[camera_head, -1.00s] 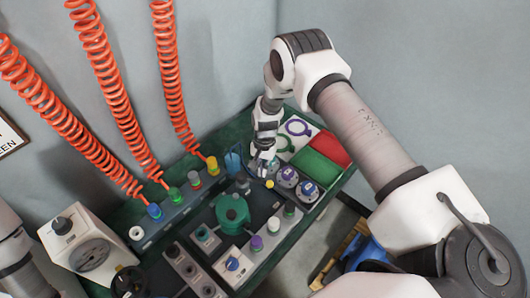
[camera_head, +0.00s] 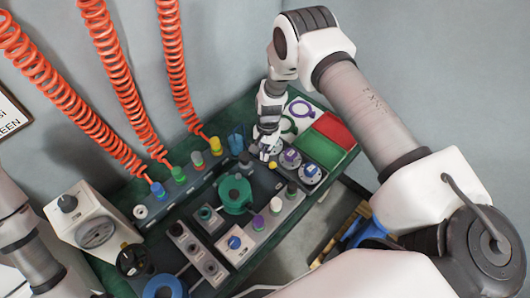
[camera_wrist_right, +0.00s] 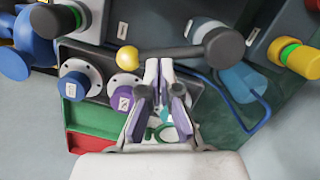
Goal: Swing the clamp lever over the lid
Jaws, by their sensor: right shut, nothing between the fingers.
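The clamp lever is a dark bar (camera_wrist_right: 172,53) with a yellow ball (camera_wrist_right: 127,58) at one end and a dark round pivot post (camera_wrist_right: 224,47) at the other. In the head view its ball (camera_head: 272,165) lies behind and right of the green lid (camera_head: 235,192), so the bar is off to the lid's side. My right gripper (camera_wrist_right: 159,64) is shut and empty, its fingertips right beside the bar, between ball and post. Whether they touch it is unclear. In the head view the right gripper (camera_head: 266,153) hides part of the bar. My left gripper is outside the view.
Red (camera_head: 334,127) and green (camera_head: 322,149) trays lie beyond. A blue cup (camera_head: 236,141) stands behind the pivot. Coloured connectors (camera_head: 197,160) line the back left under orange coiled hoses (camera_head: 118,75). A white gauge box (camera_head: 92,225) stands left.

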